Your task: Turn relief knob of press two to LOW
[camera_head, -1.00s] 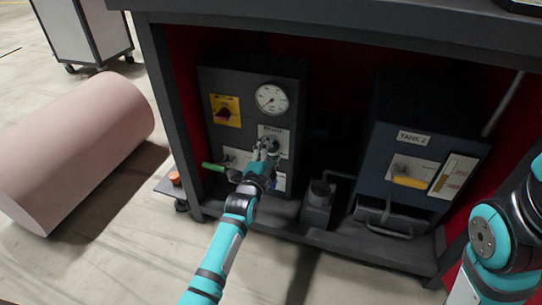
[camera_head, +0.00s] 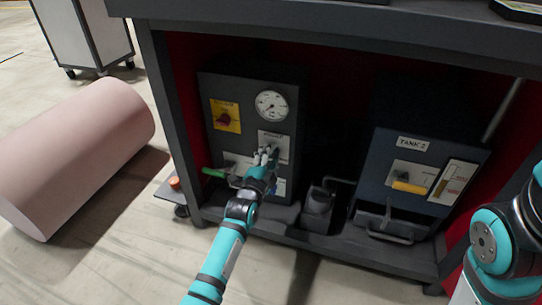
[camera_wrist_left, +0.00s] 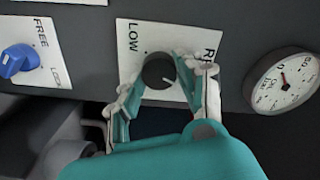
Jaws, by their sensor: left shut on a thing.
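The relief knob (camera_wrist_left: 158,72) is a round black knob with a white pointer line, on a white plate (camera_wrist_left: 128,24) in the left wrist view. The plate reads LOW on the left; lettering on the right is partly covered. The pointer aims right and slightly down, away from LOW. My left gripper (camera_wrist_left: 160,76) is shut on the knob, one finger on each side. In the head view my left gripper (camera_head: 268,156) is at the plate on the dark press panel (camera_head: 245,88) and hides the knob. My right gripper is out of the picture.
A gauge (camera_head: 271,104) sits above the knob plate. A yellow plate with a red switch (camera_head: 223,119) and a green lever (camera_head: 213,172) are to its left. The TANK 2 box (camera_head: 375,170) stands right. A blue FREE/LOCK knob (camera_wrist_left: 18,60) is nearby. The bench top (camera_head: 330,27) overhangs.

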